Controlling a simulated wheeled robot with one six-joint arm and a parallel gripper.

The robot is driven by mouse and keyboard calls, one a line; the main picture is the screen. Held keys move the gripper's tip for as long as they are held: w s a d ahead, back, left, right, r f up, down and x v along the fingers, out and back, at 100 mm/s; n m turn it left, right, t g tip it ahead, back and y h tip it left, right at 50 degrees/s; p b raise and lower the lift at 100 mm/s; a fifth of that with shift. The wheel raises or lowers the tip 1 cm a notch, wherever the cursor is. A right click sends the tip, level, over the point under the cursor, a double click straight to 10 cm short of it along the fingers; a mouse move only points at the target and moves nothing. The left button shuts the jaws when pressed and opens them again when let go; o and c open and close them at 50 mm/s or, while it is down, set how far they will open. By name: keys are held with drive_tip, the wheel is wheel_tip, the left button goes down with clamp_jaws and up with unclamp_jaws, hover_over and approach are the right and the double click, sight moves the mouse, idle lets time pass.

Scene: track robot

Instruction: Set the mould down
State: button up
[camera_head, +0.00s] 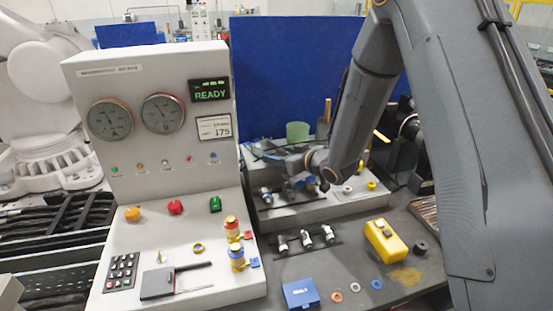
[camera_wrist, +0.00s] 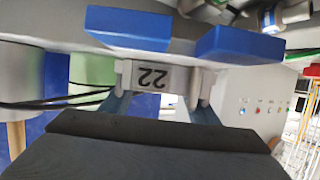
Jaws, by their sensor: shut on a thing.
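The label reads upside down in the wrist view. The two fingers sit at the left and right ends of this block. Two blue blocks and a wide grey bar show just beyond it. In the head view my gripper (camera_head: 297,165) is above the grey stepped bench, behind the control panel's right edge. The mould is hard to make out there, and I cannot tell whether it touches anything beneath.
The control panel (camera_head: 160,180) with gauges and a READY display stands left. A green cup (camera_head: 297,131) is behind my gripper. White-and-black fittings (camera_head: 306,239), a yellow box (camera_head: 382,240) and a blue box (camera_head: 301,293) lie on the dark table. Bare table shows between them.

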drive_tip(key=shift+s+d+r+b, duration=0.1)
drive_tip(key=shift+s+r+b, duration=0.2)
drive_tip(key=shift+b, duration=0.2)
wheel_tip(320, 180, up, 6)
drive_tip(key=shift+r+b, duration=0.15)
drive_tip(key=shift+b, duration=0.85)
drive_tip(key=s+d+b, duration=0.1)
drive_tip(key=s+d, duration=0.3)
drive_tip(key=s, duration=1)
drive_tip(key=shift+r+b, duration=0.15)
drive_tip(key=shift+b, duration=0.15)
drive_tip(key=s+p, duration=0.2)
drive_tip(key=p, duration=0.3)
drive_tip(key=s+d+p, duration=0.1)
drive_tip(key=s+p, duration=0.1)
drive_tip(key=p, duration=0.3)
drive_tip(key=shift+s+d, duration=0.15)
drive_tip(key=shift+s, duration=0.1)
